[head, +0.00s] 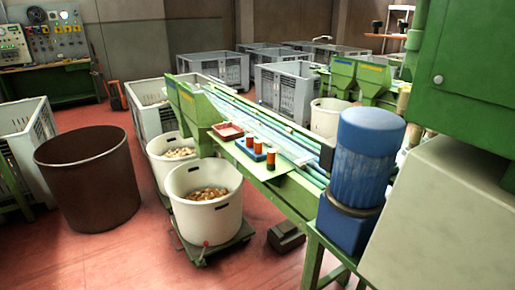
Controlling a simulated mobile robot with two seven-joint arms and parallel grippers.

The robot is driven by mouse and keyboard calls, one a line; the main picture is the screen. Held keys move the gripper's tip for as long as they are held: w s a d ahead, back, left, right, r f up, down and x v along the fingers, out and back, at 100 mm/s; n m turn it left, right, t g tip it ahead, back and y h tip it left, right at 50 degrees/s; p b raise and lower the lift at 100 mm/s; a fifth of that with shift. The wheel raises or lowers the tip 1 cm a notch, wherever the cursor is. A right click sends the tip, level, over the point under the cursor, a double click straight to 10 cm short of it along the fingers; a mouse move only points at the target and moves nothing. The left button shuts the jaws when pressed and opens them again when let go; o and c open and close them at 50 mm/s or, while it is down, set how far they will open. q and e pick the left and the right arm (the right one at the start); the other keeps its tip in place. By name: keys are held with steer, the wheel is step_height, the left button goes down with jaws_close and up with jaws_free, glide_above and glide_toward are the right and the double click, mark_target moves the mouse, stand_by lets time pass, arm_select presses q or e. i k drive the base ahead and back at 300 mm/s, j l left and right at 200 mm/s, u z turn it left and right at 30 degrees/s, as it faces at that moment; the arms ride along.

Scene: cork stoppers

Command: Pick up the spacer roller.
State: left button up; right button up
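Small upright orange rollers with dark ends stand on a pale green shelf (284,190) at the side of the green machine. One roller (258,147) and a second roller (249,141) stand at a blue tray (243,150). A third roller (270,160) stands at the tray's right end; I cannot tell whether it is in the tray or beside it. I cannot tell which one is the spacer roller. Neither of my grippers is in view.
A red tray (228,132) lies left of the rollers. A blue motor (365,160) stands to the right. White tubs of corks (207,222) (172,163) and a brown drum (88,185) stand before the machine. Red floor (120,262) is clear at front left.

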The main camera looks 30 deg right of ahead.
mark_target(271, 152)
steer(key=i+j+z, duration=0.1)
steer(key=i+z, duration=0.25)
steer(key=i, duration=0.2)
steer(key=i+j+z, duration=0.3)
steer(key=i, duration=0.3)
